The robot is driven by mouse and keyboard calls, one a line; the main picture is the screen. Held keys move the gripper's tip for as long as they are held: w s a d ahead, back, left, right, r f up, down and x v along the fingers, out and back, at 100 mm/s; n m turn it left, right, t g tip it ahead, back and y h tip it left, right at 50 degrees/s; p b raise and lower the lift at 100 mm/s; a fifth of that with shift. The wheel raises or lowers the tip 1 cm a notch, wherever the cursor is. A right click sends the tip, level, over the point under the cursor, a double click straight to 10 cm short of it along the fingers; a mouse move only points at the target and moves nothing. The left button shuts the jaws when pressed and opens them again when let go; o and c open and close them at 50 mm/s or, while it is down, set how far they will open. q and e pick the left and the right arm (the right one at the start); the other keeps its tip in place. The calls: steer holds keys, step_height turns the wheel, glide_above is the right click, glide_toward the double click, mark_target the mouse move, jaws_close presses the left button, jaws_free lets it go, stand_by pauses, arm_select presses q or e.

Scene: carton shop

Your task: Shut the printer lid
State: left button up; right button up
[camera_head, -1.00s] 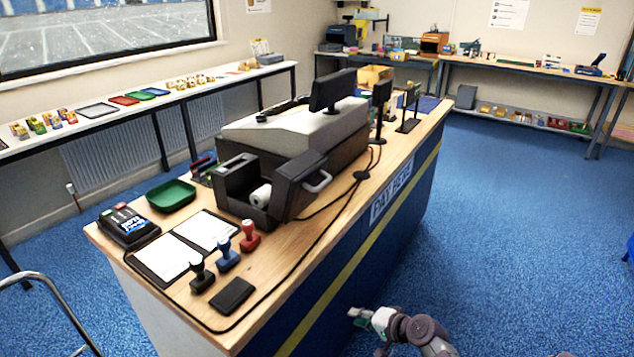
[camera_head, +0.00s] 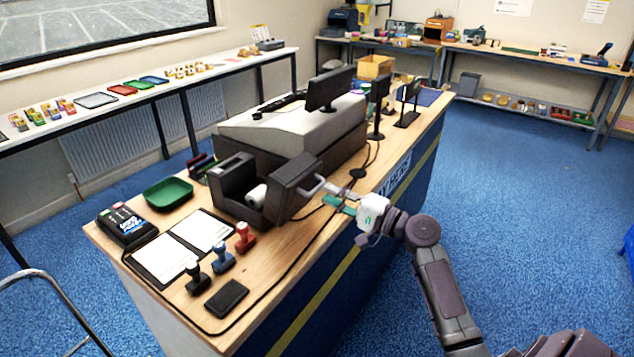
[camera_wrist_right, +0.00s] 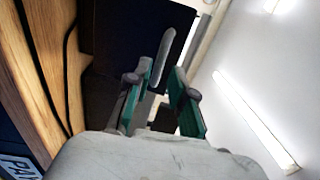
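The dark printer (camera_head: 232,178) stands on the counter with a white paper roll (camera_head: 257,195) showing inside. Its lid (camera_head: 287,190) is open, swung out to the right. A pale handle (camera_head: 312,187) sticks out from the lid's right face. My right gripper (camera_head: 333,194) is just right of the handle, over the counter's edge. In the right wrist view, its two green fingers (camera_wrist_right: 168,92) are apart. The handle (camera_wrist_right: 164,50) shows between and beyond the fingertips, with the dark lid (camera_wrist_right: 115,40) behind. I cannot tell whether they touch. My left gripper is not in view.
A black cable (camera_head: 290,268) runs along the counter (camera_head: 285,240). A monitor (camera_head: 330,88) stands behind.

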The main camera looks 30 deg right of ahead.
mark_target(317, 186)
steer(key=shift+p+x, duration=0.5)
steer(key=shift+x, duration=1.85)
jaws_close()
